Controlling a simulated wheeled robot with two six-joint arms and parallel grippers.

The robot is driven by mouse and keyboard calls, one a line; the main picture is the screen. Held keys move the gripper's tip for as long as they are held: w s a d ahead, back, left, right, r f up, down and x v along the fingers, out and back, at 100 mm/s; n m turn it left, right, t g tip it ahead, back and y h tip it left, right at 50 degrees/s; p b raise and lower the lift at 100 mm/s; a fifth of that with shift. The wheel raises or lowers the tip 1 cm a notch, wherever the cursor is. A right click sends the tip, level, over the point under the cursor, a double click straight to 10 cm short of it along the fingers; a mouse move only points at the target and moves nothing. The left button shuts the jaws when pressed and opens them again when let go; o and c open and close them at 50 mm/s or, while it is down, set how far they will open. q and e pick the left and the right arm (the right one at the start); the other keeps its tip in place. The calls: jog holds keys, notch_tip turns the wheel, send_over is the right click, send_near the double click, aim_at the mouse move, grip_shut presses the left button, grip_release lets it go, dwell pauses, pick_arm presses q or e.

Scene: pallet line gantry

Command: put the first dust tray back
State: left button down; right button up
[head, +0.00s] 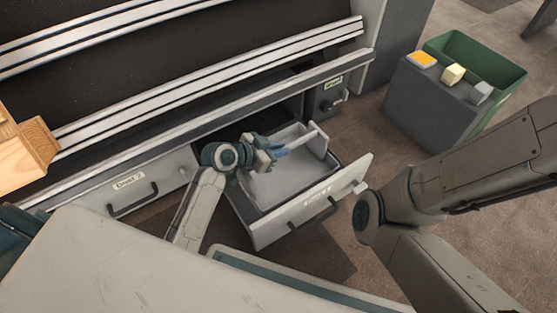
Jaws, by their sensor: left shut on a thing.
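The dust tray (262,232) is a grey drawer pulled out of the dark opening under the machine. Its front has a dark handle (313,217) and a small label too blurred to read surely. My left gripper (284,149) is over the back part of the tray's inside, away from the front handle. It is shut on a pale bar (304,138) that runs across the tray towards its right side. The fingers hide part of the bar. My right gripper is out of view; only my right arm shows at the right.
A closed drawer labelled Dust 2 (170,183) is left of the opening. A latch panel (332,97) is on its right. A grey block (430,100) with orange, cream and grey pieces stands by a green bin (497,68).

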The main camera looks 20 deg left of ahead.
pick_arm(q)
notch_tip(320, 180, down, 3)
jog(key=shift+f+b, duration=0.15)
jog(key=shift+b, duration=0.75)
jog(key=c, duration=1.9)
grip_release()
jog(key=o, duration=0.4)
jog(key=shift+o, duration=0.2)
